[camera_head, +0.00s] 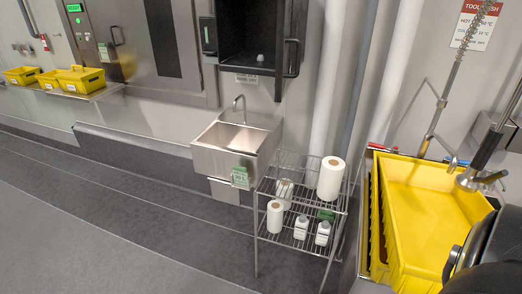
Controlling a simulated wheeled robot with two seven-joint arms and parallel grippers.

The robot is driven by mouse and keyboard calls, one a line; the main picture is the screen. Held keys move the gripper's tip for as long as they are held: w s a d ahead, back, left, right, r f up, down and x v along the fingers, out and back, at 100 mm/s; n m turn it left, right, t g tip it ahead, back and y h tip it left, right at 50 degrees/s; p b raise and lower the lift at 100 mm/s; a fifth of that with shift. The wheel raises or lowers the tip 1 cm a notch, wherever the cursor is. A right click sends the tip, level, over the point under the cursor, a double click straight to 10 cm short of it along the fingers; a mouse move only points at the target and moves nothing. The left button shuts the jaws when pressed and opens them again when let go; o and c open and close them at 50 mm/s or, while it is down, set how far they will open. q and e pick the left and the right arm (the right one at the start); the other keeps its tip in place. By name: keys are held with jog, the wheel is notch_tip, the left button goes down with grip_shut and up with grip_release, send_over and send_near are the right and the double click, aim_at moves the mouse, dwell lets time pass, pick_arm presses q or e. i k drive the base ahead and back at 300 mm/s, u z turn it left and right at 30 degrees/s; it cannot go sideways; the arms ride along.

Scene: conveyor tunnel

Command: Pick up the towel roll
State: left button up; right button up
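A white towel roll (331,180) stands upright on the top shelf of a wire rack (294,168), near its right end. A second white roll (275,217) stands lower in the rack, at the left. Another white roll-like item (284,190) shows behind the rack's wires, partly hidden. Neither of my grippers shows in the head view. A dark rounded part at the lower right edge may belong to my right arm, but I cannot tell.
Two white bottles (301,228) and a green item (327,214) sit on the lower shelf. A steel sink (238,145) stands left of the rack. A large yellow bin (425,205) and a hanging sprayer (485,150) are at the right. Grey floor (120,225) at the left is clear.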

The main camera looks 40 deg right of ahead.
aim_at(332, 168)
jog(key=z, duration=0.3)
jog(key=i, duration=1.55)
jog(key=z, duration=0.85)
